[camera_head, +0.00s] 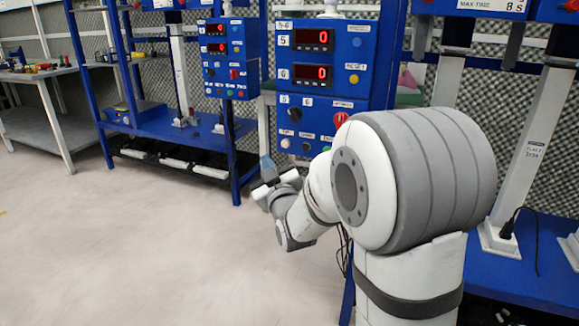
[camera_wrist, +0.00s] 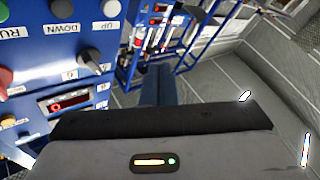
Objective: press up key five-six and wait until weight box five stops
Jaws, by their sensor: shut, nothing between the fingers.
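The blue control panel five-six (camera_head: 318,70) stands behind my arm, with two red displays (camera_head: 312,38) both reading 0. Low on its face are a pale key (camera_head: 285,143) and a dark key (camera_head: 305,147). The wrist view shows the panel upside down: the pale key (camera_wrist: 110,8) is by the UP label, the dark key (camera_wrist: 62,9) by the DOWN label. My gripper (camera_head: 267,163) is shut and empty, left of and below these keys, apart from them. Its blue fingers also show in the wrist view (camera_wrist: 158,80). I cannot make out weight box five.
Another blue panel (camera_head: 224,58) stands to the left on a blue frame. A workbench (camera_head: 40,75) stands at the far left. The pale floor (camera_head: 150,230) in front is clear.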

